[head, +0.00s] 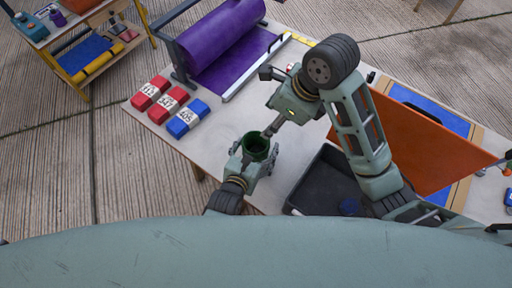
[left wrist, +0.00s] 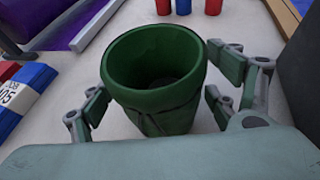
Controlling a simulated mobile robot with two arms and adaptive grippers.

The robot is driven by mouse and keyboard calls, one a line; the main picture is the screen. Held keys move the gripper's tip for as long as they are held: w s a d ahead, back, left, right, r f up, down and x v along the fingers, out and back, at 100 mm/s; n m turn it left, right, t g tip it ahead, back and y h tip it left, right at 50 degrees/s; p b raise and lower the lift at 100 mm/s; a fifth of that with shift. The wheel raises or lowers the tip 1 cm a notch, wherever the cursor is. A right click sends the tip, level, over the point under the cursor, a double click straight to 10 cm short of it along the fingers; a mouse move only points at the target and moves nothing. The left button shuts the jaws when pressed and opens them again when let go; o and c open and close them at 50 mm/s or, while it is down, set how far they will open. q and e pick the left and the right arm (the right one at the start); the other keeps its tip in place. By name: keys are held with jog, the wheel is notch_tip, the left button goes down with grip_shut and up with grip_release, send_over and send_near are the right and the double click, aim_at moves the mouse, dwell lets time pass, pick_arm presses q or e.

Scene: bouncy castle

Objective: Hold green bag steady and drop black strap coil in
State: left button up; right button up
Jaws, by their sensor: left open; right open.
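The green bag (head: 250,150) stands upright and open-topped on the pale table in the head view. It also fills the middle of the left wrist view (left wrist: 160,119). My right gripper (head: 268,132) is open just above the bag's far right rim. I cannot make out the black strap coil; a darker patch shows at the bottom inside the bag, but I cannot tell what it is.
A dark tray (head: 302,187) with a small blue item (head: 350,206) lies to the right. An orange panel (head: 415,140) stands beyond it. Red and blue labelled blocks (head: 185,118) lie left of the bag. A purple roll (head: 222,40) is at the back.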

pick_arm(q)
jog(key=v, duration=1.2)
jog(key=shift+f, duration=0.1)
